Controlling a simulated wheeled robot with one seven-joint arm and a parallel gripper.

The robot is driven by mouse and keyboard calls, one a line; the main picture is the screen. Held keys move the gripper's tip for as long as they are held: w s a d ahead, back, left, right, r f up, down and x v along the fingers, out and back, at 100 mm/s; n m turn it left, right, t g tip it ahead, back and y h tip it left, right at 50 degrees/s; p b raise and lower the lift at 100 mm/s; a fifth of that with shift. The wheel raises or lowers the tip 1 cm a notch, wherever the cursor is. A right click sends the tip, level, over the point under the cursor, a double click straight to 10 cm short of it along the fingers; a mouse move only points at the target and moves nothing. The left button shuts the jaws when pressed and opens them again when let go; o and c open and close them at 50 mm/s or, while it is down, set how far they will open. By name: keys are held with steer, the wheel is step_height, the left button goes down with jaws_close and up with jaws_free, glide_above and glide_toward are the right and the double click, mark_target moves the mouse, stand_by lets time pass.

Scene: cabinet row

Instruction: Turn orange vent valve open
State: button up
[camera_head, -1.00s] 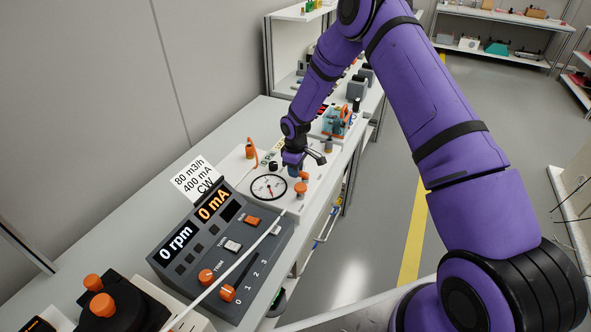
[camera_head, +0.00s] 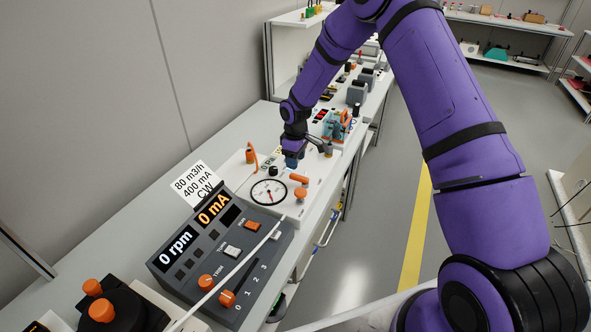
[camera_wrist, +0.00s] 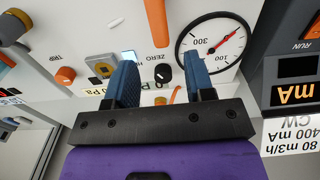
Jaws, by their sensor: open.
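An orange lever handle (camera_head: 299,178) lies on the aisle side of the white panel (camera_head: 315,195), beyond the round gauge. It also shows at the top of the wrist view (camera_wrist: 157,22). I cannot read a vent label on it. A second orange lever (camera_head: 251,153) stands at the wall side of the panel. My gripper (camera_head: 291,162) is over the panel, apart from the orange lever handle and just beyond it. In the wrist view its two blue fingers (camera_wrist: 162,66) are spread and empty, with the black ZERO knob (camera_wrist: 163,75) showing between them.
A grey console (camera_head: 225,250) reads 0 rpm and 0 mA. More devices stand farther along the bench; the aisle is clear.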

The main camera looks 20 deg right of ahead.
steer(key=shift+r, duration=2.05)
step_height(320, 180, up, 16)
steer(key=m+t, duration=0.1)
steer(key=m, duration=0.1)
glide_above(296, 175)
steer(key=s+d, duration=0.2)
steer(key=s, duration=0.4)
steer(key=s+d+r+m+t+h, duration=0.1)
steer(key=s+d+r+m, duration=0.1)
steer(key=s+r, duration=0.85)
steer(key=s+d+r+m+t, duration=0.1)
steer(key=s+r, duration=0.3)
steer(key=s, duration=0.9)
steer(key=s+d+r+m+t+y, duration=0.1)
steer(key=s+r+m, duration=0.3)
steer(key=s, duration=0.9)
steer(key=shift+d+r+m+t, duration=0.3)
steer(key=shift+d+r+t, duration=0.25)
steer(key=shift+r, duration=0.25)
steer(key=shift+a, duration=0.1)
steer(key=shift+c, duration=0.2)
